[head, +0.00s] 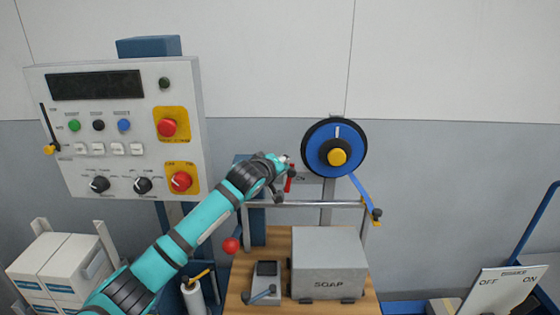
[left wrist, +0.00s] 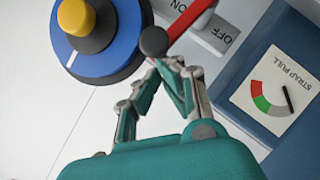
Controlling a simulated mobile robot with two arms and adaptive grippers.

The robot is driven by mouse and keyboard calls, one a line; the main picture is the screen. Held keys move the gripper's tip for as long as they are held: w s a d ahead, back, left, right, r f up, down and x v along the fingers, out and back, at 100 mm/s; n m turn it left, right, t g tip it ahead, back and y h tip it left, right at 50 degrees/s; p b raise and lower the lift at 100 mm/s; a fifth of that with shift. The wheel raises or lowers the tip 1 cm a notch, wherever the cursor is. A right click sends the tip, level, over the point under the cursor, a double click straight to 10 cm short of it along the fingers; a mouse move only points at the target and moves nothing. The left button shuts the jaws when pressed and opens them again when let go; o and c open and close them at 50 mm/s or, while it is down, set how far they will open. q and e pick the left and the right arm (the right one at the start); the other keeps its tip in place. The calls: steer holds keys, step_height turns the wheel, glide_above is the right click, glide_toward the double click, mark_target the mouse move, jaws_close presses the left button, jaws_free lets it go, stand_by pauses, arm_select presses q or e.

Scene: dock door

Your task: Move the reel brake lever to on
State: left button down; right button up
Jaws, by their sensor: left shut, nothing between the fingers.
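In the left wrist view the lever (left wrist: 186,20) ends in a black ball knob (left wrist: 154,41), and the label plate (left wrist: 221,38) reads OFF and ON. I cannot tell which mark it stands at. My left gripper (head: 284,165) is at the lever and partly covers it. In the left wrist view its fingertips (left wrist: 170,64) are shut together, empty, close by the knob; contact is unclear. My right gripper is not in view.
A grey SOAP box (head: 330,258) stands on the wooden bench below. A control panel (head: 130,165) is at left. A strap pull gauge (left wrist: 272,95) is near the lever. A separate OFF/ON sign (head: 503,292) is at lower right.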

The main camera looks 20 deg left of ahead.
arm_select(q)
steer(key=shift+w+d+r+m+g+y+p, duration=0.1)
steer(key=shift+d+m+g+y+p, duration=0.15)
steer(key=shift+d, duration=0.25)
steer(key=shift+w+d+r+m+g+y+p, duration=0.15)
steer(key=shift+d+m+p, duration=0.15)
steer(key=shift+d, duration=0.2)
steer(key=shift+w+d+f, duration=0.1)
steer(key=shift+d+f, duration=0.15)
steer(key=shift+d, duration=0.2)
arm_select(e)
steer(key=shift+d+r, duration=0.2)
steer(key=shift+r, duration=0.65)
arm_select(q)
steer(key=shift+a, duration=0.25)
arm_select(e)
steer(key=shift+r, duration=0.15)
